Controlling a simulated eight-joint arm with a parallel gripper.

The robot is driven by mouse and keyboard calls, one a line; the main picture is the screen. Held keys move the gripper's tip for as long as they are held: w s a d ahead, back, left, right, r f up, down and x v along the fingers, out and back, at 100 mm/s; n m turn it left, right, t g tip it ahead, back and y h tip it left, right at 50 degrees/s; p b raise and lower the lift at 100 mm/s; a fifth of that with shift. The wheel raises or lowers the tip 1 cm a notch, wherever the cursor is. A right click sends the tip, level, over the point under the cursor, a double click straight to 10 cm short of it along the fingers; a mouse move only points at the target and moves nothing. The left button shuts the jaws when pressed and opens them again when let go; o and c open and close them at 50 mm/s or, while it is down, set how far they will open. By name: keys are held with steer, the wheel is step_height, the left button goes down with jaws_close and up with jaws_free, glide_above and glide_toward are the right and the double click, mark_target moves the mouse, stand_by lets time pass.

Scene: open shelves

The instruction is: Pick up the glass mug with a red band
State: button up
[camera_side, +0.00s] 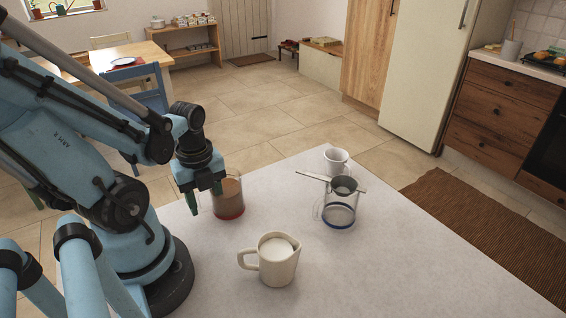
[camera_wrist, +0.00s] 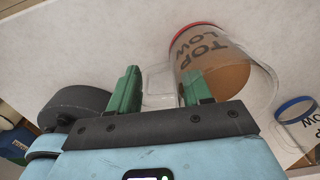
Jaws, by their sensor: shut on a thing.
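The glass mug with a red band (camera_side: 230,205) stands upright on the pale worktop with brown contents; the red band is near its base. In the wrist view the mug (camera_wrist: 215,62) is at upper right, with dark lettering on its side. Its clear handle (camera_wrist: 157,92) lies between the green fingers of my gripper (camera_wrist: 157,84). In the side view my gripper (camera_side: 204,198) is at the mug's left side, shut on the handle. The exact finger contact is hard to see through the glass.
A glass mug with a blue band (camera_side: 339,218) stands to the right, with a strainer (camera_side: 343,185) across its top. A white mug (camera_side: 337,161) is behind it. A cream jug (camera_side: 275,265) with white contents stands in front. The worktop (camera_side: 400,270) is clear at right.

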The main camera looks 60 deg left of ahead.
jaws_close()
steer(key=shift+r, duration=0.25)
steer(key=shift+r, duration=1.15)
steer(key=d+r, duration=0.8)
steer(key=d, duration=0.3)
steer(key=shift+d, duration=0.3)
steer(key=shift+r, duration=0.1)
steer(key=shift+w, duration=0.15)
